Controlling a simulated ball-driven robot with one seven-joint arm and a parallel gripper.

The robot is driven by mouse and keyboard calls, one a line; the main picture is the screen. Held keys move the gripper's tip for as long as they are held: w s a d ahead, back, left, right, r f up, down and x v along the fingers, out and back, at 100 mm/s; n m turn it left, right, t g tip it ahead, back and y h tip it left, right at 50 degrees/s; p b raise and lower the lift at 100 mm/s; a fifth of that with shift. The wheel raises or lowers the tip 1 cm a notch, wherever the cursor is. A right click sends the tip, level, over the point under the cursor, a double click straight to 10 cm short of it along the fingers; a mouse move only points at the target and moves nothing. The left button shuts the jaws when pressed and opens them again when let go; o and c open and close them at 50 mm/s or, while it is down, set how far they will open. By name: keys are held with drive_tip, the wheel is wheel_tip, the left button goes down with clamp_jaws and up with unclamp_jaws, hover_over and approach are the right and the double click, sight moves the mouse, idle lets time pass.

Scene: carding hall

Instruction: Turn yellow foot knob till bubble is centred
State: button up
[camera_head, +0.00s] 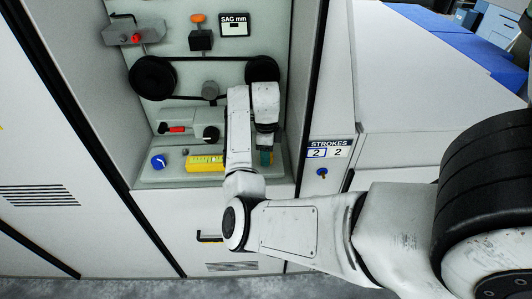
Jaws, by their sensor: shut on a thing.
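My gripper (264,150) is low in the open machine bay, at the right end of its base plate. A yellow spirit level (204,163) lies on the plate left of my gripper. My arm covers its right part, and the bubble is too small to make out. A blue knob (158,161) stands at the plate's left end.
Above are a black belt on two pulleys (152,77), a red-handled lever (176,129), a black knob (211,133), an orange-topped part (198,18) and a SAG mm display (234,24). A STROKES panel (330,149) reading 2 and 2 is right of the bay. Side walls enclose the bay.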

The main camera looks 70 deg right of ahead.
drive_tip(key=m+b, duration=0.1)
drive_tip(key=m, duration=0.4)
drive_tip(key=shift+m, duration=0.3)
drive_tip(key=m+b, duration=0.2)
drive_tip(key=m, duration=0.3)
drive_tip(key=shift+d+m, duration=0.1)
drive_tip(key=shift+m, duration=0.2)
drive_tip(key=o, duration=1.1)
drive_tip(key=shift+c, duration=0.2)
wheel_tip(320, 180, up, 11)
drive_tip(key=b, duration=0.1)
drive_tip(key=shift+f, duration=0.1)
